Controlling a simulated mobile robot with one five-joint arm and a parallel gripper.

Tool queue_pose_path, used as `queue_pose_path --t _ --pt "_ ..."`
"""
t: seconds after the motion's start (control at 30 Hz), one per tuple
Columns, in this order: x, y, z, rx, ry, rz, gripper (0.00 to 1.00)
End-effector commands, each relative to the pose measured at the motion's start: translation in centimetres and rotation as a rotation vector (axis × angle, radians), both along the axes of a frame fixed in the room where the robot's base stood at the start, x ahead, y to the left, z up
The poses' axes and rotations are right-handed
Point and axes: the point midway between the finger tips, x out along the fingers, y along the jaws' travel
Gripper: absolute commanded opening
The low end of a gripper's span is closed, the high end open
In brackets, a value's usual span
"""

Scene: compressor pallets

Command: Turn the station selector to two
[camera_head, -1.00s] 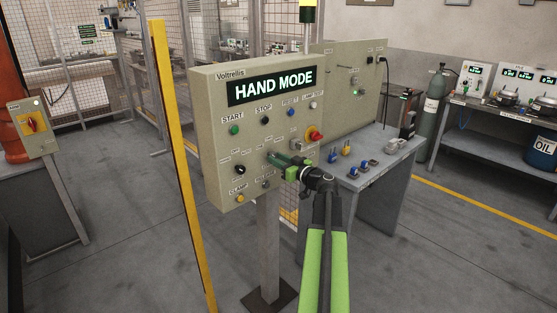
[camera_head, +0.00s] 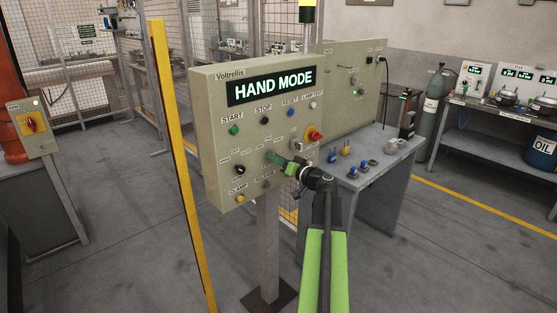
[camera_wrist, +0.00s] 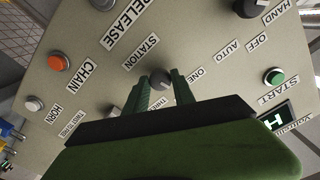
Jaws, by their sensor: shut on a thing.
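The station selector (camera_wrist: 160,80) is a small dark grey knob on the beige control panel (camera_head: 216,110), below the START and STOP buttons. In the wrist view the STATION, ONE and THREE labels show around it. My gripper (camera_wrist: 162,82) is shut on the knob, with one green finger on each side; it also shows at the panel in the head view (camera_head: 275,158). The fingers hide part of the knob and nearby lettering. I cannot tell which station the knob points to. The panel display (camera_head: 272,87) reads HAND MODE.
A black selector (camera_head: 239,169) sits left of my gripper, and a red and yellow emergency stop (camera_head: 315,133) sits to its upper right. A yellow post (camera_head: 180,150) stands left of the panel. A grey table (camera_head: 378,178) with small parts stands behind, right.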

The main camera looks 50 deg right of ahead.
Motion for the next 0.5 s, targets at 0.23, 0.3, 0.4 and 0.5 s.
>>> queue_pose_path --t 0.23,0.3,0.4,0.5 --pt "-0.03 -0.02 0.01 0.156 -0.012 -0.001 0.0" --pt "-0.03 -0.01 0.02 0.187 -0.013 -0.001 0.0" --pt "-0.03 -0.01 0.02 0.221 -0.016 0.0 0.0" --pt "-0.03 -0.01 0.02 0.245 -0.018 0.0 0.0"
